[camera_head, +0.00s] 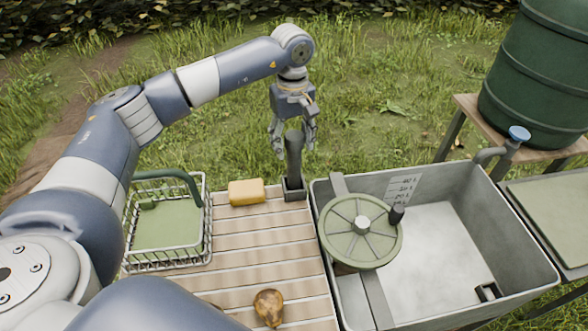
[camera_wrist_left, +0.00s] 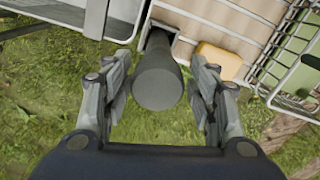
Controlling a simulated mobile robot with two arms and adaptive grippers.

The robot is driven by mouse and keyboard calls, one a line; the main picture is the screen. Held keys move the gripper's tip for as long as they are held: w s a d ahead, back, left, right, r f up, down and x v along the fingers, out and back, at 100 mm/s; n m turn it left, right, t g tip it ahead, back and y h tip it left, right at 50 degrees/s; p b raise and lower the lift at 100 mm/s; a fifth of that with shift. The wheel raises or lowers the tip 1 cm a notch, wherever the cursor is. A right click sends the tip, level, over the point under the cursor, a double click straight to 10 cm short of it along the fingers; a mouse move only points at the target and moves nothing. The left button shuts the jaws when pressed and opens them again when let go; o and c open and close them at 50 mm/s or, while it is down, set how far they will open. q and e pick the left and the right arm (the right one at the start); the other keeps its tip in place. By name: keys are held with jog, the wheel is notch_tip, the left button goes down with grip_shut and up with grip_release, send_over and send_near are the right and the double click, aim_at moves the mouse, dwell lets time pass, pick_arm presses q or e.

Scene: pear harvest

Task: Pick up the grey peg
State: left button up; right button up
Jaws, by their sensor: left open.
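The grey peg (camera_head: 293,158) is a dark cylinder standing upright in a small square holder (camera_head: 294,190) at the far right corner of the slatted table. My left gripper (camera_head: 294,143) is open, pointing down, with its fingers on either side of the peg's upper part. In the left wrist view the peg's round end (camera_wrist_left: 158,88) lies between the two open fingers (camera_wrist_left: 160,95), with a gap visible on both sides. My right gripper is not in view.
A yellow sponge (camera_head: 246,192) and a wire basket (camera_head: 207,222) are left of the holder on the slatted table (camera_head: 262,246). A brown pear (camera_head: 269,306) lies near the front. A grey basin (camera_head: 452,240) with a green wheel (camera_head: 360,252) stands close on the right.

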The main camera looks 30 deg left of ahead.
aim_at(294, 154)
pick_arm(q)
notch_tip(294, 154, down, 4)
jog(key=shift+d+r+p, duration=0.1)
jog(key=shift+d+p, duration=0.05)
jog(key=shift+p, duration=0.7)
jog(key=shift+f, duration=0.5)
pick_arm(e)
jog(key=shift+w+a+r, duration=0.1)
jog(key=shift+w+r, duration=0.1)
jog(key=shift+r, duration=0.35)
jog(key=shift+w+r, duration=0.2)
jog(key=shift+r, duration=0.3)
pick_arm(q)
grip_shut()
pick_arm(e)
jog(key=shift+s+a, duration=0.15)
